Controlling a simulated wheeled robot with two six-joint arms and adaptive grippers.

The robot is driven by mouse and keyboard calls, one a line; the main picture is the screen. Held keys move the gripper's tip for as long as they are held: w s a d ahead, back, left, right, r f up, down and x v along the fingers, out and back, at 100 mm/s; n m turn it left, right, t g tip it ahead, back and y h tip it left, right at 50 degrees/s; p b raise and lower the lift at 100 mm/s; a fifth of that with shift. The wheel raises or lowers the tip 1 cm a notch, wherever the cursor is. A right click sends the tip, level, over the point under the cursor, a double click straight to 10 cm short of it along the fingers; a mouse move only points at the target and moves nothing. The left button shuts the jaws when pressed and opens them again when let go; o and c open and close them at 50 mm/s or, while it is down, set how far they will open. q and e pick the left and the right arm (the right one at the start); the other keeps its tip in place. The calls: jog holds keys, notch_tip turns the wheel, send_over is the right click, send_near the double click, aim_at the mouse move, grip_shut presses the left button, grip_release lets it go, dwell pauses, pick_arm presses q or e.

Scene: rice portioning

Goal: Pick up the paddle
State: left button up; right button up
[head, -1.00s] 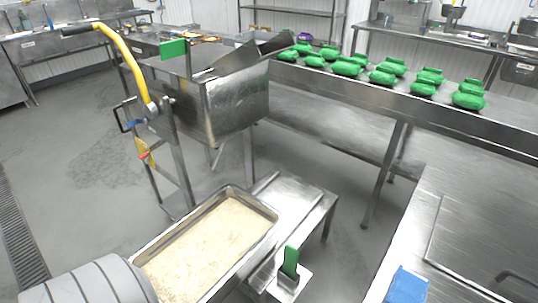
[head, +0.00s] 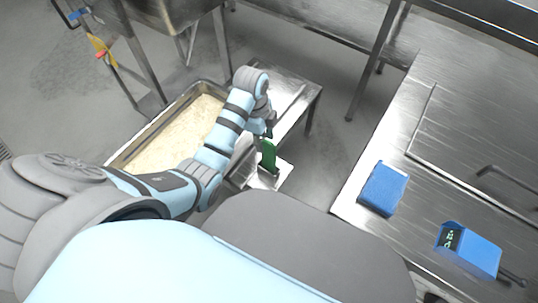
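The paddle (head: 268,152) shows as a green upright handle in a small metal holder (head: 268,178) at the edge of the low steel stand. Its lower part is hidden in the holder. My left gripper (head: 262,127) is just above and behind the top of the green handle, very close to it in the picture. Its fingers are small, dark and partly hidden by the wrist, so I cannot tell whether they are open or touch the handle. My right gripper is not in view.
A steel tray of rice (head: 120,154) lies left of the paddle, partly behind my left arm. A steel table (head: 440,120) stands at the right, with a blue block (head: 383,187) and a blue device with a display (head: 472,250) on it.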

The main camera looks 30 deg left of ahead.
aim_at(269, 154)
pick_arm(q)
jog(key=w+r+m, duration=0.2)
jog(key=w, duration=0.1)
jog(key=shift+d+r+m, duration=0.25)
jog(key=shift+d+m, duration=0.05)
jog(key=shift+d, duration=0.05)
jog(key=shift+m+g+h, duration=0.3)
jog(key=f+b, duration=0.1)
jog(key=f, duration=0.2)
jog(key=f+b, duration=0.1)
jog(key=f, duration=0.2)
jog(key=d+f+b, duration=0.1)
jog(key=f+b, duration=0.1)
jog(key=f, duration=0.2)
jog(key=f+b, duration=0.1)
jog(key=f, duration=0.1)
jog(key=f+b, duration=0.1)
jog(key=shift+s+a+f, duration=0.2)
jog(key=shift+s+a, duration=0.1)
jog(key=shift+f, duration=0.35)
jog(key=shift+r, duration=0.1)
grip_shut()
